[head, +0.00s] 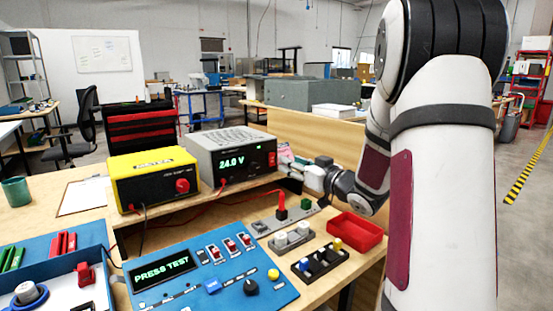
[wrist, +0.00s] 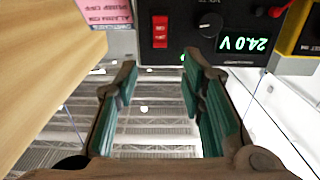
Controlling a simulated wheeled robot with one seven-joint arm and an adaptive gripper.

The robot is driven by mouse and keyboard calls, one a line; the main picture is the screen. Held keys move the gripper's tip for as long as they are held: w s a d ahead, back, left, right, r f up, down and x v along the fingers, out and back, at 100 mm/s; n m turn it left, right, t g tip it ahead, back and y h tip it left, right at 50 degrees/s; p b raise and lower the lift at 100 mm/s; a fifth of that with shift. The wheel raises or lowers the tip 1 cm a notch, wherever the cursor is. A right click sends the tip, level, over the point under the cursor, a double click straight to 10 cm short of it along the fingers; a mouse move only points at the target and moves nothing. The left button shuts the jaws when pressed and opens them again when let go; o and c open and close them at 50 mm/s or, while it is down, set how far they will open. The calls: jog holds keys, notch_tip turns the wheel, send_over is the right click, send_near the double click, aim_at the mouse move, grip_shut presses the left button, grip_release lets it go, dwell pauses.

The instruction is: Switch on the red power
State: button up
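The red power switch (head: 272,159) is on the right of the front face of the grey power supply (head: 228,138), whose display reads 24.0 V. In the wrist view the picture is upside down, and the red switch (wrist: 160,31) shows clearly with white marks. I cannot tell its rocker position. My gripper (wrist: 163,78) is open and empty, its two green-padded fingers pointing at the supply's front with the switch between and beyond their tips. In the head view my gripper (head: 295,170) is just right of the supply, apart from the switch as far as I can tell.
A yellow meter box (head: 152,178) stands left of the supply. A blue panel reading PRESS TEST (head: 205,280), a red tray (head: 355,232) and a black holder (head: 320,262) lie in front. A pink label (wrist: 105,14) and a wooden board (wrist: 50,60) are close beside my gripper.

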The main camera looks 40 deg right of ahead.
aim_at(273, 154)
jog(key=w+b, duration=0.1)
jog(key=w, duration=0.7)
jog(key=shift+a, duration=0.1)
grip_shut()
